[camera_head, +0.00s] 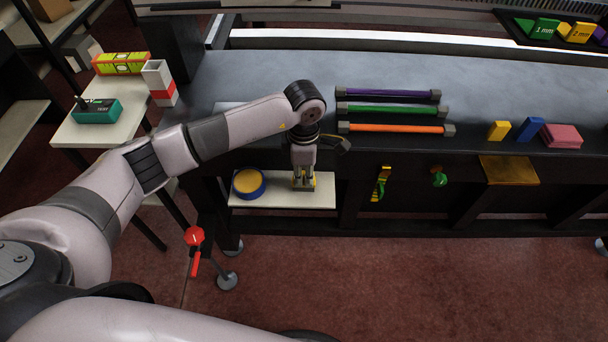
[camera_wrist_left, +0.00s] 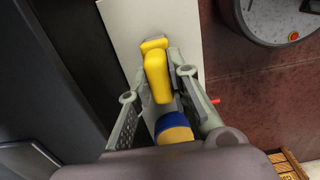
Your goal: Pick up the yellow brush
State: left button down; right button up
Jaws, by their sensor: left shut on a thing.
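The yellow brush (camera_wrist_left: 157,78) is between the fingers of my left gripper (camera_wrist_left: 155,85) in the left wrist view. The fingers are shut on it, one on each side. In the head view my left gripper (camera_head: 303,184) points down at the white shelf (camera_head: 275,200) below the dark table. Only small yellow bits of the brush show between its fingers there. I cannot tell whether the brush touches the shelf. My right gripper is not in view.
A round blue and yellow thing (camera_head: 249,183) sits on the shelf, left of my left gripper. Purple (camera_head: 388,93), green (camera_head: 390,108) and orange (camera_head: 395,128) bars lie on the dark tabletop (camera_head: 270,75) above. A red-handled lever (camera_head: 194,237) stands below left.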

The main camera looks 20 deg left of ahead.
aim_at(304, 173)
pick_arm(q)
notch_tip(304, 173, up, 20)
jog(key=b, duration=0.1)
dwell(0.4)
jog(key=c, duration=2.1)
grip_release()
grip_shut()
